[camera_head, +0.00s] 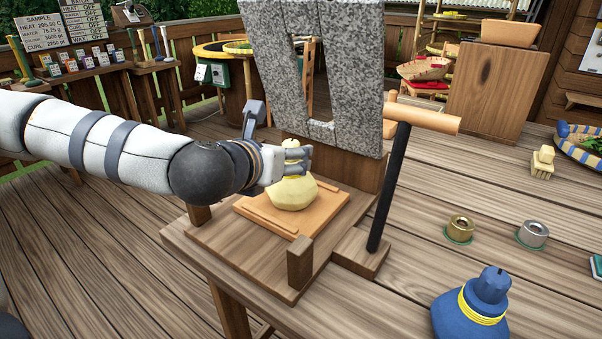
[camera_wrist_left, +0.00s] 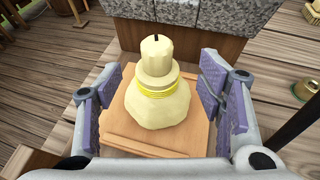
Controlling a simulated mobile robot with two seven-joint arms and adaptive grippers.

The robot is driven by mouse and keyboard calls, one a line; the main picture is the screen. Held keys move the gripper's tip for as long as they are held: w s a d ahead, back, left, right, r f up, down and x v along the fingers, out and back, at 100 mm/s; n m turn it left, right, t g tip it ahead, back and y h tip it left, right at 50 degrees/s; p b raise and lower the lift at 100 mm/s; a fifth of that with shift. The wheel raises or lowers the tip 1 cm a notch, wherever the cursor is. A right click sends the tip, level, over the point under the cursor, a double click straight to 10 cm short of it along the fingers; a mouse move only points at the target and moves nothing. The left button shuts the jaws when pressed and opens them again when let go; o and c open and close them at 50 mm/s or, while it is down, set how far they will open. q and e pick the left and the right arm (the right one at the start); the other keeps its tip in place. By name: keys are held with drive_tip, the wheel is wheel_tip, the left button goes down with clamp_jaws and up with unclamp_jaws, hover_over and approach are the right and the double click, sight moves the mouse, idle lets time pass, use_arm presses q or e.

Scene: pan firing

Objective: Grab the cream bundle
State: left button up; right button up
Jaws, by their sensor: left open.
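The cream bundle (camera_head: 292,192) stands upright on a light wooden board (camera_head: 262,216), with a narrow neck, a yellow band and a small knob on top. In the left wrist view the bundle (camera_wrist_left: 157,105) sits between the two finger pads of my left gripper (camera_wrist_left: 150,95), with a gap visible on the right side and a smaller one on the left. My left gripper (camera_head: 300,160) is open around the bundle's upper part in the head view and partly covers it. My right gripper is not in view.
A grey stone slab (camera_head: 345,110) stands right behind the board. A black lever with a wooden handle (camera_head: 425,117) rises at its right.

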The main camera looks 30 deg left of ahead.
sight(298, 160)
use_arm(q)
drive_tip(key=w+f, duration=0.2)
drive_tip(key=w+b, duration=0.1)
drive_tip(key=shift+w+a+f, duration=0.35)
drive_tip(key=shift+f, duration=0.05)
drive_tip(key=x, duration=0.3)
drive_tip(key=f+b+x, duration=0.1)
drive_tip(key=x, duration=0.1)
drive_tip(key=shift+s+a+f, duration=0.1)
drive_tip(key=shift+s+a, duration=0.05)
drive_tip(key=shift+a, duration=0.05)
drive_tip(key=shift+w, duration=0.25)
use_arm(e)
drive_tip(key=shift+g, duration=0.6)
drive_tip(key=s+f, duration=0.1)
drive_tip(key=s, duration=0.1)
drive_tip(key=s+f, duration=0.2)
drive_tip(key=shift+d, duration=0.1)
use_arm(q)
clamp_jaws()
